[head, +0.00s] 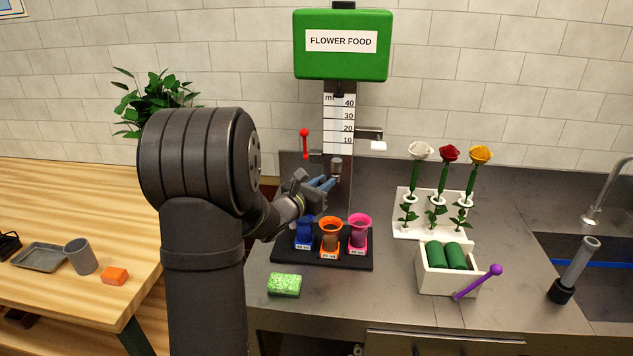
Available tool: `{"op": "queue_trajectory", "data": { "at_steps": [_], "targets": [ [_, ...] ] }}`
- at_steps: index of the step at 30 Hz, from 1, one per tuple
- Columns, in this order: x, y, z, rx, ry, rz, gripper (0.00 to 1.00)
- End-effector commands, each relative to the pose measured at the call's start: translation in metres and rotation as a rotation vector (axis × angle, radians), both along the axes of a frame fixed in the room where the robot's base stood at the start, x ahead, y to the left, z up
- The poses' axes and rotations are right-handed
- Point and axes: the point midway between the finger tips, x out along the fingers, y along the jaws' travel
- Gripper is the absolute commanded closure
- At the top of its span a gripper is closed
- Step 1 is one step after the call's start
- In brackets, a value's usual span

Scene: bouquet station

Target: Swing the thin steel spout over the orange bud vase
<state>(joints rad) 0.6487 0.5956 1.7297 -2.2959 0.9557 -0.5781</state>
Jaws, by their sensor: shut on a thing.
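The orange bud vase (330,250) stands upright in the middle of a black tray (290,258), between a blue vase (304,238) and a pink vase (360,240). The grey steel spout (337,166) hangs under the scale of the flower food dispenser (341,60). In the picture it is above the orange vase; I cannot tell whether it lines up in depth. My gripper (328,183) has blue fingertips and is shut at the spout's lower end. The fingers hide the thin part between them.
A red-knobbed lever (304,140) and a white-ended side arm (375,140) flank the scale. A white rack (430,225) of roses and a white box (447,280) with green rolls stand right. A green sponge (284,285) lies in front of the tray.

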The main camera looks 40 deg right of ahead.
Motion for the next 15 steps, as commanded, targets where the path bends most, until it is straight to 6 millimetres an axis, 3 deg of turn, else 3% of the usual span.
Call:
{"op": "queue_trajectory", "data": {
  "at_steps": [15],
  "targets": [
    [-0.02,-0.014,0.0,0.001,-0.001,0.191,1.0]
  ]
}}
